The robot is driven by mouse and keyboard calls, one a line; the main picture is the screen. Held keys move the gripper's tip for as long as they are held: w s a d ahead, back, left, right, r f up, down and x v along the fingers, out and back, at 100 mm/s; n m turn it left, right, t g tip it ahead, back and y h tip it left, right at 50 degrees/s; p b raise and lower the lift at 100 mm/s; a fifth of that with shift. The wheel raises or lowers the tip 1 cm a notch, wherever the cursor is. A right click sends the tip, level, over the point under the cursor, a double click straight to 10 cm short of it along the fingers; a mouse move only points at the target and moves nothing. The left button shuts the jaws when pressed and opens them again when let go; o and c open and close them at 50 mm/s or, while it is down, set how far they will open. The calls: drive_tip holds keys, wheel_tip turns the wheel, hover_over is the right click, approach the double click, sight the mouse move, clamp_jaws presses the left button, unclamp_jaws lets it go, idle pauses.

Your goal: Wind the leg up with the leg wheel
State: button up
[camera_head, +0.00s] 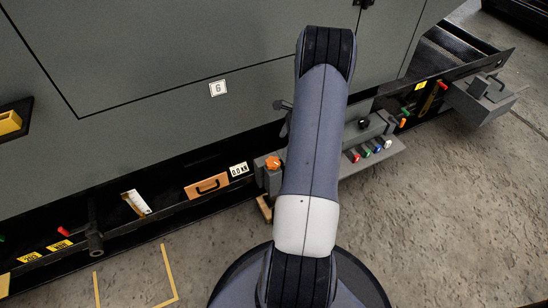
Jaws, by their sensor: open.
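An orange knob-like wheel (273,163) sits on top of a small grey box at the lower edge of the enclosure, just left of my arm. It looks like the leg wheel, but I cannot be sure. A short tan piece (265,208) shows below that box near the floor; I cannot tell if it is part of the leg. My arm crosses the middle of the view and covers what lies behind it. My gripper cannot be made out. A small dark piece (284,107) sticks out left of the arm; I cannot tell what it belongs to.
The grey enclosure wall (160,50) fills the back. A grey shelf (372,158) with several coloured buttons juts out right of my arm. A dark crank-like part (94,238) projects at lower left. A grey box (482,98) protrudes at right. Concrete floor is clear in front.

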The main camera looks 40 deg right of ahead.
sight(273, 161)
drive_tip(key=b+x, duration=0.3)
drive_tip(key=x, duration=0.7)
drive_tip(key=shift+f, duration=0.3)
drive_tip(key=c, duration=1)
drive_tip(key=shift+o, duration=0.2)
drive_tip(key=shift+w+n, duration=0.1)
drive_tip(key=shift+n, duration=0.2)
